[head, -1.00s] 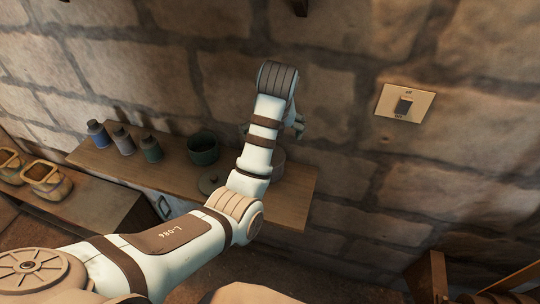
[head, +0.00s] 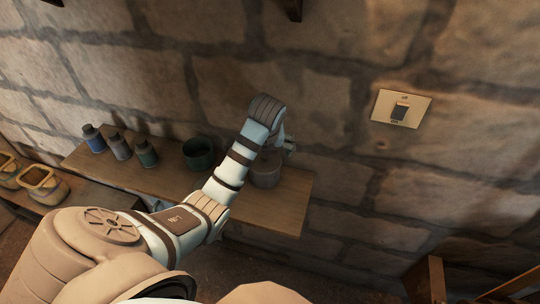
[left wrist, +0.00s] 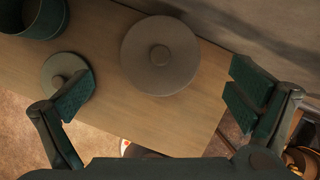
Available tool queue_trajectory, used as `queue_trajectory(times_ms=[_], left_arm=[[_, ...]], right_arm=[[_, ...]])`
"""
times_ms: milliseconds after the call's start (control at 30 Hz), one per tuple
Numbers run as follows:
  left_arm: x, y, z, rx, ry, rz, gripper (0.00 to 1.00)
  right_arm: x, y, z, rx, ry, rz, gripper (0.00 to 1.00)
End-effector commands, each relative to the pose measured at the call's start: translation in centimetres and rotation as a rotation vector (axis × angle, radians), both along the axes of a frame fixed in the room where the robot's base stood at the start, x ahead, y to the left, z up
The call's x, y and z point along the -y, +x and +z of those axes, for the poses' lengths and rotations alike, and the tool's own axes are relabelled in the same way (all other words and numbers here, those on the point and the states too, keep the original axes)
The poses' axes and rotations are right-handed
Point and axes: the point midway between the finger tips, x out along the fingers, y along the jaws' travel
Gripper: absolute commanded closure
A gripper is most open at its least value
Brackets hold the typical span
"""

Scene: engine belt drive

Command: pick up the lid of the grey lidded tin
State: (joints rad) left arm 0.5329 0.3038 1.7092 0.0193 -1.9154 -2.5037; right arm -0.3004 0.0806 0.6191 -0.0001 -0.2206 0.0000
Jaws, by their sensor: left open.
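The grey lidded tin (head: 266,174) stands on the wooden shelf in the head view, partly behind my left arm. In the left wrist view I see it from above, with its round grey lid (left wrist: 178,72) and central knob (left wrist: 159,55). The lid appears seated on the tin. My left gripper (left wrist: 162,92) is open and empty; its two fingers show on either side of the tin in the picture, apart from the lid. In the head view the left gripper (head: 287,145) is mostly hidden behind its own wrist. My right gripper is not in view.
A dark green pot (head: 199,152) stands open left of the tin. A smaller loose lid (left wrist: 58,66) with a knob lies on the shelf (head: 270,215). Several bottles (head: 120,147) stand farther left. The stone wall (head: 330,110) rises close behind the shelf.

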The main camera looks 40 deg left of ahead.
Motion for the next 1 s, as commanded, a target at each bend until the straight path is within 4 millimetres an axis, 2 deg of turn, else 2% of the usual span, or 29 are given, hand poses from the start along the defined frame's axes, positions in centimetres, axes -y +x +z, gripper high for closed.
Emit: queue_trajectory(times_ms=[67,300,533,567,900,1000], left_arm=[[-0.1,0.2,-0.6,-0.001,0.000,-0.003,0.00],[-1.0,1.1,-4.4,-0.003,0.000,-0.016,0.00],[-1.4,1.0,-4.8,0.001,0.001,-0.010,0.00],[-1.5,1.0,-4.8,0.002,0.001,-0.009,0.03],[-1.5,0.9,-4.9,-0.002,0.000,-0.008,0.58],[-1.5,0.9,-5.0,-0.004,0.000,-0.008,0.65]], right_arm=[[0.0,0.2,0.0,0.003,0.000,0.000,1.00],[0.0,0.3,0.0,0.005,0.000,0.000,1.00],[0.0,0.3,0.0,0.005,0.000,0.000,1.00],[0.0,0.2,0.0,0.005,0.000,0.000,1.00],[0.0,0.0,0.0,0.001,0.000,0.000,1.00],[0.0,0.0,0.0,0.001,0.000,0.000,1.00]])
